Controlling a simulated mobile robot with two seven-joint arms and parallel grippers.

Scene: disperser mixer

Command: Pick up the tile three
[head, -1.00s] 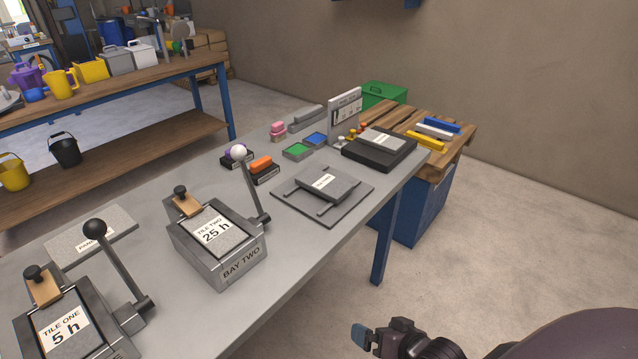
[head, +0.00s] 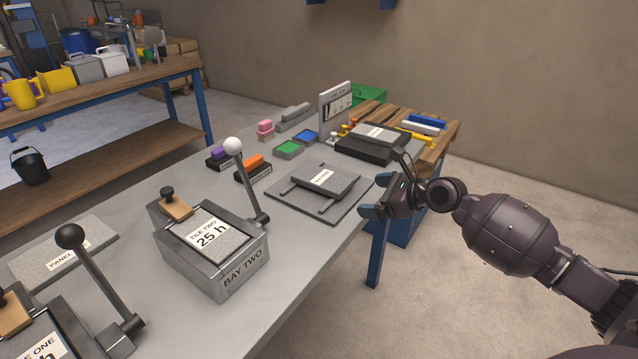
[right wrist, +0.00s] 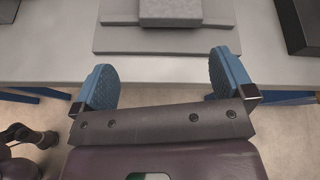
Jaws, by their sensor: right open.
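A grey tile with a white label (head: 327,180) lies on a flat grey plate (head: 288,197) near the table's right edge. Its label is too small to read, so I cannot tell surely that it is tile three. My right gripper (head: 372,197) is open and empty, just off the table edge beside this plate. In the right wrist view the blue fingers (right wrist: 163,80) are apart, with the plate (right wrist: 130,42) and the grey block on it (right wrist: 170,12) ahead of them. Tile two (head: 208,236) sits in the bay two block. My left gripper is not in view.
A lever with a white knob (head: 233,147) stands up from bay two. A black box with a labelled slab (head: 378,134) is at the table's far right. Green (head: 288,149) and blue pads and coloured stamps lie behind the plate. A panel (head: 62,250) lies at left.

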